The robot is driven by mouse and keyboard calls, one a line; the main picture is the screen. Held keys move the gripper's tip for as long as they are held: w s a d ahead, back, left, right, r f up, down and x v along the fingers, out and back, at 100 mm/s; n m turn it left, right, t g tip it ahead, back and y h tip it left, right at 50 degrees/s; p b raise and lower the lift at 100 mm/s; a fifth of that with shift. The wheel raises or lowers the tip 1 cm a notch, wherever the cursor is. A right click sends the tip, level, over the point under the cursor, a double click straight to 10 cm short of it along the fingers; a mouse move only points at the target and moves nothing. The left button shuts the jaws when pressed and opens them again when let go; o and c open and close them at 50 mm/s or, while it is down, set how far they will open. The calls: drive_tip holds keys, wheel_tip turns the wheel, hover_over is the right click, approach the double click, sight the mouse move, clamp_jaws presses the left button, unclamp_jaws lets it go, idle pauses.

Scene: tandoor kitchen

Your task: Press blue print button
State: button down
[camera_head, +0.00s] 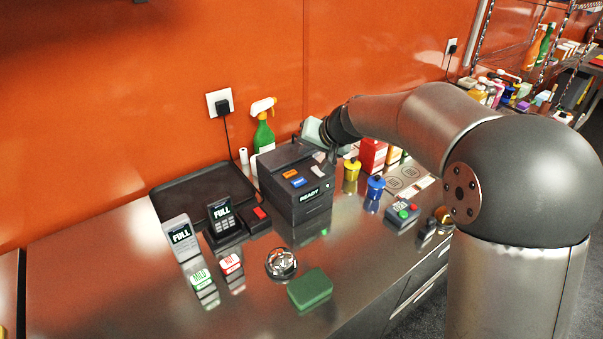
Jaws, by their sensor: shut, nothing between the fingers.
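A dark box-shaped printer (296,201) stands on the steel counter, with "READY" on its front display. On its sloped top are a blue button (299,182) and an orange button (290,174), side by side. The blue button is unobstructed in this view. My arm reaches in from the right, and my gripper (331,157) points down at the back right of the printer top. It looks shut and empty, small and dark against the printer. I cannot tell whether it touches the printer, but it is apart from the blue button.
A dark tray (203,190) and a green spray bottle (263,136) stand behind. Yellow (352,169) and blue (375,187) containers and a button box (402,213) are right. A green block (310,288) and glass ashtray (281,263) lie in front.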

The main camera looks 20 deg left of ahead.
sight(302, 184)
drive_tip(key=shift+w+a+r, duration=0.1)
drive_tip(key=shift+w+a, duration=0.15)
drive_tip(key=shift+a, duration=0.2)
drive_tip(key=shift+w+a+r, duration=0.1)
drive_tip(key=shift+w+a, duration=0.1)
drive_tip(key=shift+a, duration=0.25)
drive_tip(key=shift+f, duration=0.2)
wheel_tip(302, 184, down, 8)
drive_tip(key=b, duration=0.6)
drive_tip(key=shift+f+b, duration=0.25)
drive_tip(key=shift+b, duration=0.3)
drive_tip(key=shift+f, duration=0.15)
idle(0.7)
drive_tip(key=shift+f+b, duration=0.3)
drive_tip(key=shift+b, duration=0.3)
